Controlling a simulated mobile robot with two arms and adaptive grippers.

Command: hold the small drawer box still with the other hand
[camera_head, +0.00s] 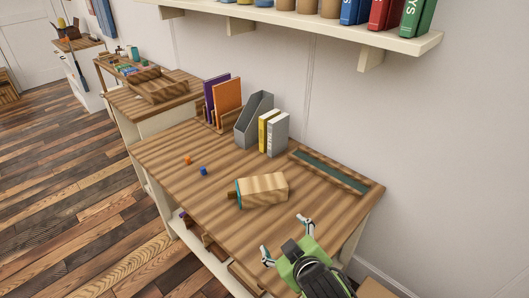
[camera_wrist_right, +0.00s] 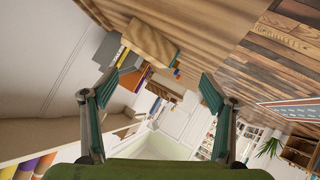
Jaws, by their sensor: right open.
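The small drawer box (camera_head: 262,190) is a light wooden block with a teal edge at its left end and a small brown piece sticking out there. It lies on the wooden desk (camera_head: 165,150), right of the desk's middle. It also shows in the right wrist view (camera_wrist_right: 150,40), above and beyond the fingers. My right gripper (camera_head: 283,238) is open and empty, at the desk's front right edge. It is apart from the box, in front of it and to the right. My left gripper is in neither view.
A small orange cube (camera_head: 187,160) and blue cube (camera_head: 204,171) lie left of the box. Behind it stand a grey file holder (camera_head: 252,120), yellow and white binders (camera_head: 278,134) and a rack with folders (camera_head: 227,98). A long dark-topped tray (camera_head: 328,171) lies at the back right.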

